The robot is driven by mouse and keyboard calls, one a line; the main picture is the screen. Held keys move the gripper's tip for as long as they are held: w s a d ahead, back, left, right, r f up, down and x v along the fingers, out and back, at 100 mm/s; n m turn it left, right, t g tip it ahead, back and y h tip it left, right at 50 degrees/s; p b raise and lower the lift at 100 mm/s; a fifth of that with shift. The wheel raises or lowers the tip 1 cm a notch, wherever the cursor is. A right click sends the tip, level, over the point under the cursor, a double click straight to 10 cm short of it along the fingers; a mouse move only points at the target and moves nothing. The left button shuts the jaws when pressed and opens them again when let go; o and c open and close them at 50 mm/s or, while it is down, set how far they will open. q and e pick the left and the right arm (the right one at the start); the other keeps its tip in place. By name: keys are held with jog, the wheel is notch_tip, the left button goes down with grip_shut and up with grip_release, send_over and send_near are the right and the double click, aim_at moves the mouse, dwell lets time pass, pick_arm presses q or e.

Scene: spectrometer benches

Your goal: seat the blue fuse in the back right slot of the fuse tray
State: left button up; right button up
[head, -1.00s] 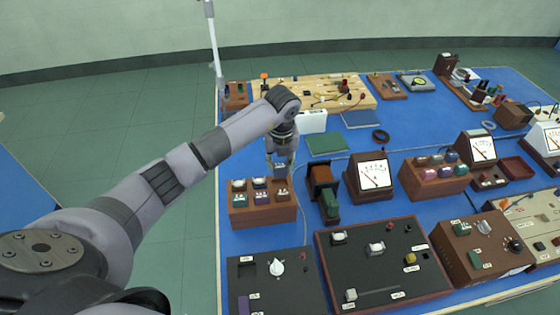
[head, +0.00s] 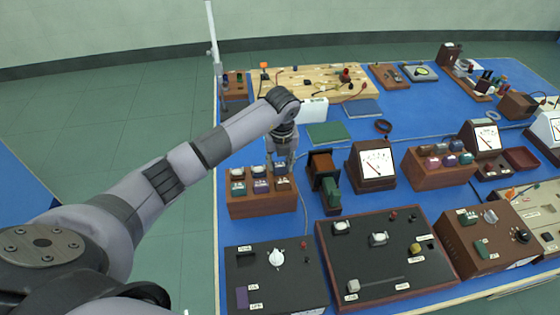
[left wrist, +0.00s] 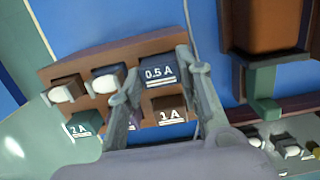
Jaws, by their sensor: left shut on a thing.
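The fuse tray (head: 262,206) is a brown wooden block at the left of the bench, with two rows of fuses. It also shows in the left wrist view (left wrist: 150,48). My left gripper (head: 281,160) is shut on the blue fuse (left wrist: 160,74), labelled 0.5 A. The blue fuse is at the back right slot, about level with its neighbours; how deep it sits is hidden. In front of it is a brown 1 A fuse (left wrist: 169,110). A green 2 A fuse (left wrist: 83,125) is at the front left. My right gripper is not in view.
A brown and green device (head: 325,180) stands close right of the tray, with a meter (head: 374,164) beyond it. A black control panel (head: 272,280) lies in front. A green mat (head: 328,133) lies behind. Blue bench is bare between tray and panel.

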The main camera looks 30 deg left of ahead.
pick_arm(q)
jog(key=o, duration=1.2)
jog(key=shift+r, duration=0.1)
jog(key=r, duration=0.8)
jog(key=s+d+r, duration=0.1)
jog(key=r, duration=0.2)
jog(key=shift+s+r, duration=0.1)
jog(key=shift+r, duration=0.3)
jog(key=shift+f, duration=0.1)
